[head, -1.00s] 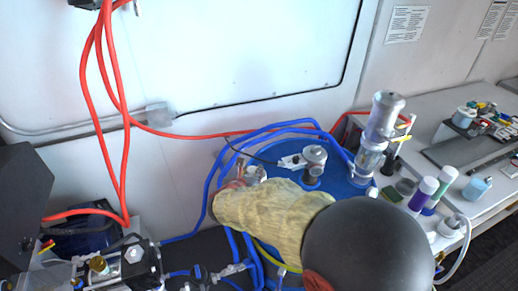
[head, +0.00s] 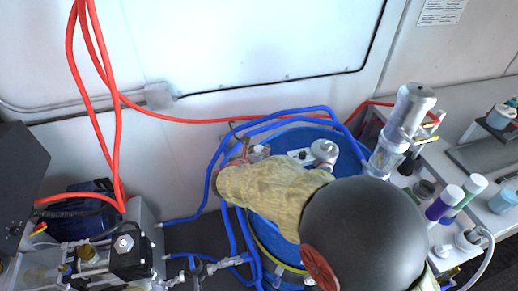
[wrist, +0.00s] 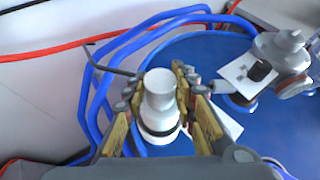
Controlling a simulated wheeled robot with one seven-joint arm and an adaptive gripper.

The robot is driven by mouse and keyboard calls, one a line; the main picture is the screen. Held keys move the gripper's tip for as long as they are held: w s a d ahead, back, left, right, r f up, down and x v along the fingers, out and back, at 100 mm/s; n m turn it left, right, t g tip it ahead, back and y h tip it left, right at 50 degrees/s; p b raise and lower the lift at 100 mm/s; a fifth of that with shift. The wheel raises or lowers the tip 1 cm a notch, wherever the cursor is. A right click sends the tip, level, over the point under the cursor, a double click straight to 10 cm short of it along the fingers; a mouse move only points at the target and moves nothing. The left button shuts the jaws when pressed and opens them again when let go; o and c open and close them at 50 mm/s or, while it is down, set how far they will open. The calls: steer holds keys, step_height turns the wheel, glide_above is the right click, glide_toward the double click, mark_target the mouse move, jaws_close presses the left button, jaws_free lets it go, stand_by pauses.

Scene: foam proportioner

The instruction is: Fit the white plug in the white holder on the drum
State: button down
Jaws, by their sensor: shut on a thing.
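My gripper (wrist: 158,88) is shut on the white plug (wrist: 160,108), a stepped white cylinder with a dark ring around its lower part. The plug stands roughly upright between the yellow-padded fingers, over the left part of the blue drum (wrist: 205,62). In the head view the plug's white top (head: 259,151) shows just beyond my covered wrist. A white piece (wrist: 228,124) is partly hidden behind the right finger; I cannot tell whether it is the holder. What lies directly under the plug is hidden.
A white plate with a dark square (wrist: 248,75) and a grey cylindrical fitting (head: 323,152) are on the drum, right of the plug. Blue hoses (head: 215,160) loop around the drum's left and back.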

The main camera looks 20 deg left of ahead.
steer(key=shift+f+b, duration=0.8)
steer(key=shift+f, duration=0.65)
steer(key=shift+s+f+b, duration=0.1)
steer(key=shift+f+b, duration=0.5)
steer(key=shift+b, duration=0.05)
stand_by(0.6)
steer(key=c, duration=1.7)
jaws_free()
steer(key=p+v, duration=0.4)
steer(key=v, duration=0.7)
